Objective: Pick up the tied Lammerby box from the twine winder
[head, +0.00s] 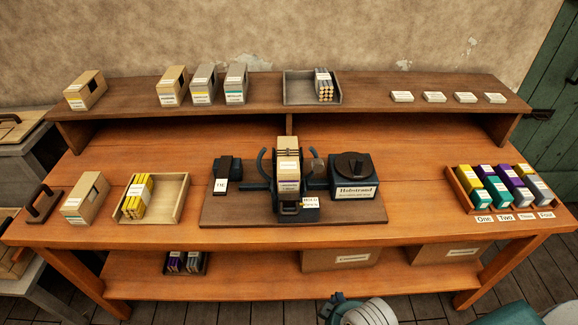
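The twine winder (236,209) stands on a dark wooden base in the middle of the table. A tan box (289,172) with white labels is upright in its centre, between dark curved arms. A dark gripper (334,305), apparently my right one, shows at the bottom edge, in front of the table and well away from the box. Its fingers are too unclear to tell open from shut. My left gripper is not in view.
A TIE block (226,174) and a dark knobbed unit (352,178) flank the box; a HOLD DOWN label (310,202) is in front. A wooden tray (180,199) with yellow sticks is left, a colored-box rack (463,193) right. The shelf (370,98) behind holds boxes.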

